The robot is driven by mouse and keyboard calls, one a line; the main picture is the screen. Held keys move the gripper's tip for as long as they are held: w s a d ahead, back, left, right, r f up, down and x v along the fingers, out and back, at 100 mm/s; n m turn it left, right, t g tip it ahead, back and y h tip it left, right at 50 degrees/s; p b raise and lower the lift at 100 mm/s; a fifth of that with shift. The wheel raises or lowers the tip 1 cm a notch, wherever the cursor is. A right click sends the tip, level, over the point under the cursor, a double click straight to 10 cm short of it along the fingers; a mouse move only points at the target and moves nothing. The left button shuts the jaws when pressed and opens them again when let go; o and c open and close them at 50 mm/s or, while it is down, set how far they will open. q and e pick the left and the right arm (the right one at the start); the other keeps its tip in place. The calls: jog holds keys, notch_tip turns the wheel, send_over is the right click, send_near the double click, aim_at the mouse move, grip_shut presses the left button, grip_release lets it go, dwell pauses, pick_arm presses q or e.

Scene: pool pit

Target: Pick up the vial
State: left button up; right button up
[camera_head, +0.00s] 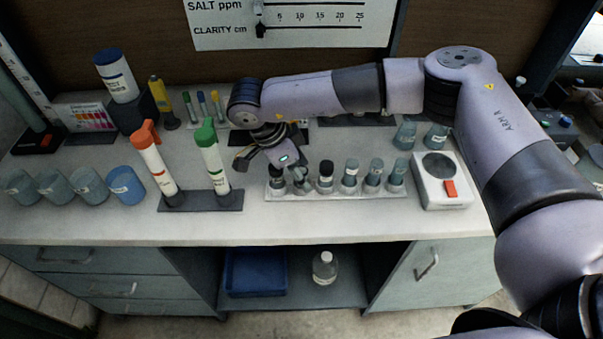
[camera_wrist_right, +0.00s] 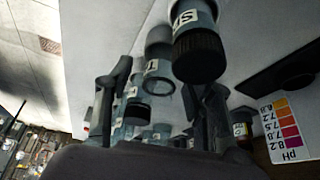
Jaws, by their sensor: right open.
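Several vials stand upright in a white rack (camera_head: 340,194) near the counter's front edge. Two have dark caps: the leftmost vial (camera_head: 277,185) and the third vial (camera_head: 325,182); which vial the task means, I cannot tell. My right gripper (camera_head: 272,168) is open over the rack's left end, partly hiding the vials there. In the right wrist view, the fingers (camera_wrist_right: 160,82) are spread and empty. An uncapped labelled vial (camera_wrist_right: 158,62) shows between them, and a black-capped vial (camera_wrist_right: 195,42) shows beyond, toward the right finger. Contact cannot be told. My left gripper is out of view.
Left of the rack stand tubes with a green cap (camera_head: 206,134) and an orange cap (camera_head: 146,135) on a dark base. Several beakers (camera_head: 126,184) are farther left. A white meter (camera_head: 440,192) stands right of the rack. The strip of counter in front is clear.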

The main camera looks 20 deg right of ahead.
jog(key=shift+c, duration=0.4)
jog(key=c, duration=1)
jog(key=shift+r, duration=0.55)
jog(key=shift+r+b, duration=1.75)
jog(key=shift+r, duration=7.75)
